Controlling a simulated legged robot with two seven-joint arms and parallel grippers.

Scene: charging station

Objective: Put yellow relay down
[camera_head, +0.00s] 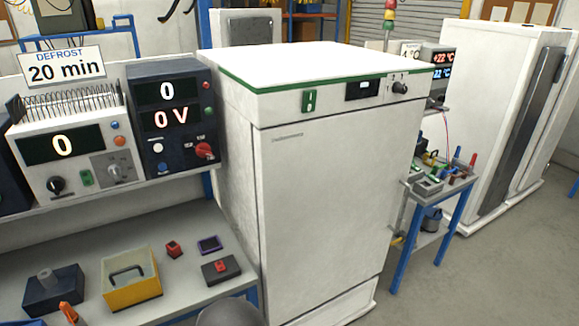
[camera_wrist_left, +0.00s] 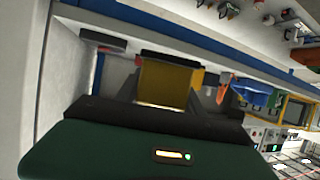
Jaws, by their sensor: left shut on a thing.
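In the left wrist view my left gripper (camera_wrist_left: 165,100) is shut on a yellow block, the yellow relay (camera_wrist_left: 165,83), which sits between the dark fingers. The dark green gripper body fills the lower part of that view and hides the relay's near end. I cannot tell from this view whether the relay touches any surface. Neither gripper can be made out in the head view, and my right gripper is not in view.
The lower bench shelf (camera_head: 200,275) holds a yellow open-topped box (camera_head: 131,292), a dark blue block (camera_head: 54,290), a small red part (camera_head: 174,249) and a dark block with a red top (camera_head: 221,269). A tall white cabinet (camera_head: 330,190) stands to the right.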

